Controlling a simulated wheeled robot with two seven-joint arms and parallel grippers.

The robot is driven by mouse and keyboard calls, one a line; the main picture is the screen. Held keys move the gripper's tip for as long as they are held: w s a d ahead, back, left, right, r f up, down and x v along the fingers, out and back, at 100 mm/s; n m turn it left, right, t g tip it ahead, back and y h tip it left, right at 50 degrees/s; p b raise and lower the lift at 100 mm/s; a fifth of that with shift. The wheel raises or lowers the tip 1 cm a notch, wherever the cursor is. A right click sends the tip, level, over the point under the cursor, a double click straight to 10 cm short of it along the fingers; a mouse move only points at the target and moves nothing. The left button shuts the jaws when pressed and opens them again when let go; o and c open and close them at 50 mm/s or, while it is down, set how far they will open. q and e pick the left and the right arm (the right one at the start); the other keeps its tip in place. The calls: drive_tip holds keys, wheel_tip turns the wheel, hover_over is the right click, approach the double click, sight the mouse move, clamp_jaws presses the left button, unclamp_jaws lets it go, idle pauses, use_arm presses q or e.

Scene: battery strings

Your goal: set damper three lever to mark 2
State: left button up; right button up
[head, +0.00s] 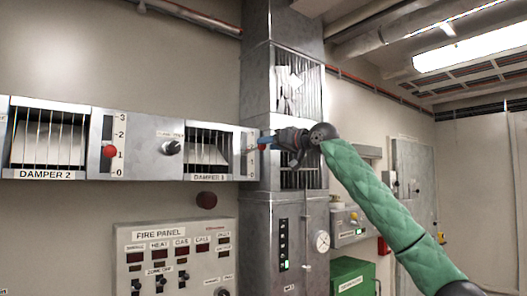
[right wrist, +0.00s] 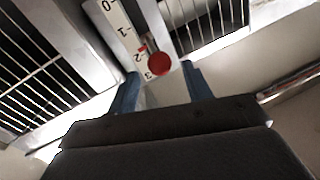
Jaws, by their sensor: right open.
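The damper three panel (head: 208,177) is right of damper 2, its label partly readable. Its number scale (head: 251,164) shows 0 and 1 in the head view; the upper part is hidden by my right gripper (head: 268,143). In the right wrist view the scale (right wrist: 123,31) reads 0 to 3, with 3 nearest me. The lever's round red knob (right wrist: 159,64) appears between 2 and 3, and a red part at its base is near 2; the slanted view makes the exact setting unclear. My right gripper's blue fingers (right wrist: 160,72) are open on either side of the knob, with gaps. My left gripper is out of view.
Barred vents flank the scale in the wrist view. A metal duct column (head: 257,215) stands beside the damper panel. The damper 2 knob (head: 109,151) is at about 1. The fire panel (head: 175,255) is below, and a green box (head: 352,277) is at lower right.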

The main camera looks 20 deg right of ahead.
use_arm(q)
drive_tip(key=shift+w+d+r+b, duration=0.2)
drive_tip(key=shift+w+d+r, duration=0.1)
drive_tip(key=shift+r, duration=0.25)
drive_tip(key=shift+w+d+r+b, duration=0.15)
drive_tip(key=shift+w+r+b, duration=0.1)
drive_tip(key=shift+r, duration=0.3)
use_arm(e)
drive_tip(key=shift+v, duration=1.3)
